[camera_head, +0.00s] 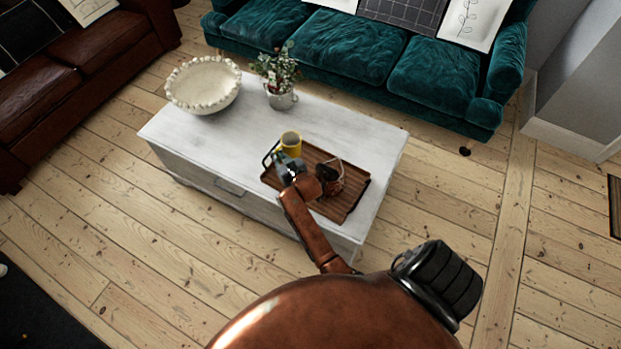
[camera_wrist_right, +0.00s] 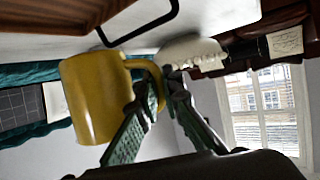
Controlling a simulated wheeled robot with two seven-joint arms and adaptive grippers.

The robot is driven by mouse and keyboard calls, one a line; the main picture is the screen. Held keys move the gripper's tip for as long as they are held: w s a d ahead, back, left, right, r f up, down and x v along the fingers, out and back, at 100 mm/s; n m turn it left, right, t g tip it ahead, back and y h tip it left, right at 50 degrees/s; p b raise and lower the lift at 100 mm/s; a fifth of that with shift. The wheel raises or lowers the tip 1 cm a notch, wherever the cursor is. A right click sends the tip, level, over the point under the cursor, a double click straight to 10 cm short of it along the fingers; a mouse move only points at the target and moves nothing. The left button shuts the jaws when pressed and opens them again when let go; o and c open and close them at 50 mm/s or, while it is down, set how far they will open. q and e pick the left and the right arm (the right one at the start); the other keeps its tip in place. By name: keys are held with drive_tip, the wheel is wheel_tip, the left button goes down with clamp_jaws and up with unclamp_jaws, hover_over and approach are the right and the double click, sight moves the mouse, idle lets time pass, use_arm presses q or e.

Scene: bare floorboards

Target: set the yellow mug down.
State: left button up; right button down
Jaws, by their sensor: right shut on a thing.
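The yellow mug (camera_head: 291,139) is upright at the far left end of the brown slatted tray (camera_head: 347,208) on the white coffee table. My right gripper (camera_head: 287,166) is on the near side of the mug. In the right wrist view, which is upside down, the mug (camera_wrist_right: 92,100) fills the left side and the fingers (camera_wrist_right: 160,92) are shut on its handle. I cannot tell whether the mug's base touches anything. My left gripper is out of view.
A white beaded bowl (camera_head: 203,86) and a potted plant (camera_head: 280,92) stand on the white coffee table (camera_head: 170,126) to the left and behind. A dark reddish item (camera_head: 331,181) lies on the tray, partly behind my arm. The table's front left is clear.

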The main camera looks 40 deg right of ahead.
wheel_tip(320, 180, down, 6)
drive_tip(key=shift+w+d+f+b, duration=0.1)
drive_tip(key=shift+f+b, duration=0.15)
drive_tip(key=shift+b, duration=1)
wheel_tip(320, 180, down, 3)
drive_tip(key=shift+f+b, duration=0.15)
drive_tip(key=shift+b, duration=0.55)
drive_tip(key=shift+f, duration=0.25)
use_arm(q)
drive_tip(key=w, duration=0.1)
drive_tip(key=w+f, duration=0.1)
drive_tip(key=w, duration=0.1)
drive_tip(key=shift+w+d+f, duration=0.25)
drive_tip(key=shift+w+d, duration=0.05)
use_arm(e)
drive_tip(key=shift+r, duration=0.1)
drive_tip(key=shift+f, duration=0.2)
drive_tip(key=c, duration=2.5)
unclamp_jaws()
drive_tip(key=o, duration=0.4)
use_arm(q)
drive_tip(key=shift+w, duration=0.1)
